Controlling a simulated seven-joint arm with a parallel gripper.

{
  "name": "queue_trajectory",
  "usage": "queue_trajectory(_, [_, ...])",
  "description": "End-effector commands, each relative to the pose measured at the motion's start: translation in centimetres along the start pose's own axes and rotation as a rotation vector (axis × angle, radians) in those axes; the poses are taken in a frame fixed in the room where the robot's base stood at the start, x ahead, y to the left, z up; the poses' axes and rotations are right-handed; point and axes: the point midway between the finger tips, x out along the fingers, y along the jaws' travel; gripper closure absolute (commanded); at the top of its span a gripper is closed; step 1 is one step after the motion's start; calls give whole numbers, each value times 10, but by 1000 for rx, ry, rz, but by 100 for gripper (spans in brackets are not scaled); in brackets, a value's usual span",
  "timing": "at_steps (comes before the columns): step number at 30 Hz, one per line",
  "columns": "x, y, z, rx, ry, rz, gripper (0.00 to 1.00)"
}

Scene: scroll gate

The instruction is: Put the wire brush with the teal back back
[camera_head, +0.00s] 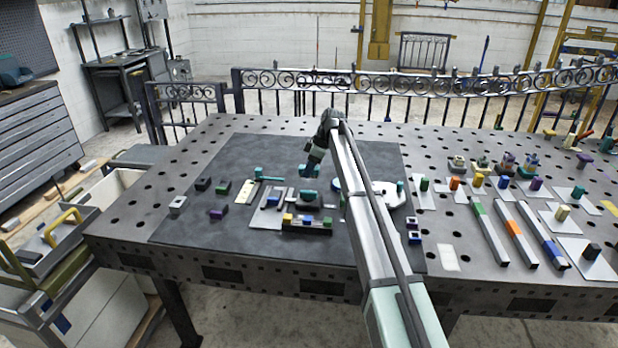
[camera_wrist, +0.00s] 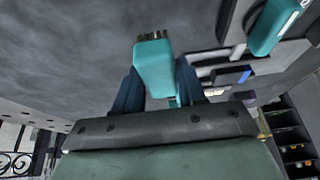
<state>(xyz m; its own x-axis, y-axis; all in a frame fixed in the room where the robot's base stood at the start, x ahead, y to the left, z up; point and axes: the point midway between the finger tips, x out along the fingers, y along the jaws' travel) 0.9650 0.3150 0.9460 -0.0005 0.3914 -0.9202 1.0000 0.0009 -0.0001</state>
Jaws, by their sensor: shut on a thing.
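The wire brush with the teal back (camera_wrist: 154,68) is between the two dark blue fingers of my gripper (camera_wrist: 158,82) in the wrist view. Its short dark bristles show at its far end. My gripper is shut on it. In the head view my gripper (camera_head: 313,161) is over the dark mat, with the teal-backed brush (camera_head: 308,171) at its tips. The brush appears held above the mat. My fingers hide part of it.
A dark mat (camera_head: 200,232) covers the table's left part. Below my gripper lie a grey tray (camera_head: 262,221) and a black holder (camera_head: 300,229) with coloured blocks. Another teal piece (camera_wrist: 272,28) is close by. Several coloured-handled tools stand at right. The mat's left front is clear.

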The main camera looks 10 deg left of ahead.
Motion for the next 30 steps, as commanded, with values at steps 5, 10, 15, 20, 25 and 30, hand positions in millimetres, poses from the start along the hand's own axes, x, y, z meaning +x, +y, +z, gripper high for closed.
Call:
queue_trajectory(5, [14, 0, 6, 0, 0, 0, 88])
queue_trajectory(10, [32, 0, 14, 0, 0, 0, 88])
queue_trajectory(15, [34, 0, 14, -1, 0, 1, 88])
queue_trajectory(20, [34, 0, 14, 0, 0, 1, 88])
queue_trajectory(25, [36, 0, 15, 0, 0, 1, 54])
queue_trajectory(30, [36, 0, 15, 0, 0, 1, 38])
